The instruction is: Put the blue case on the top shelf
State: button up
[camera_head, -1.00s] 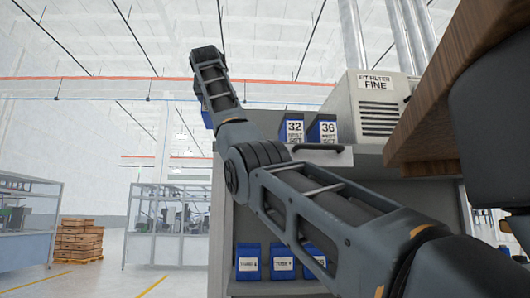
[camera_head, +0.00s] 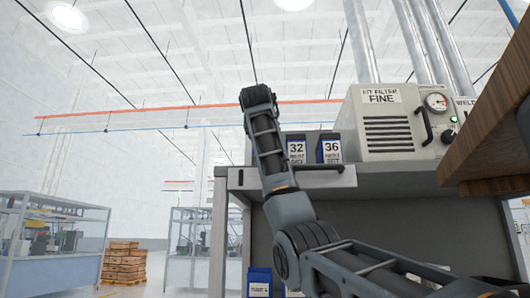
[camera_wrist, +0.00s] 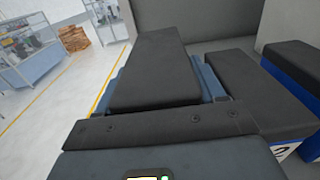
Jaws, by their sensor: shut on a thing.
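My gripper (camera_wrist: 165,92) is shut on a dark-topped case (camera_wrist: 152,62), seen from above in the wrist view. The case's sides are mostly hidden. In the head view my arm hides the gripper and the held case. The top shelf (camera_head: 330,178) is the grey upper board of the cabinet. Blue cases marked 32 (camera_head: 296,149) and 36 (camera_head: 330,149) stand on it, right of my arm. Two black-topped blue cases, one nearer (camera_wrist: 250,88) and one farther right (camera_wrist: 297,62), are beside the held case in the wrist view. I cannot tell if the held case touches the shelf.
A filter machine (camera_head: 390,125) fills the shelf's right side. A wooden board (camera_head: 490,125) juts in from the right. Another blue case (camera_head: 260,282) stands on a lower shelf. Wooden crates (camera_head: 124,262) stand far off on the floor at left.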

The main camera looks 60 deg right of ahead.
jog(key=shift+f, duration=2.3)
jog(key=shift+f, duration=0.1)
jog(key=o, duration=1.4)
jog(key=b+v, duration=0.3)
jog(key=v, duration=0.9)
jog(key=shift+a, duration=0.15)
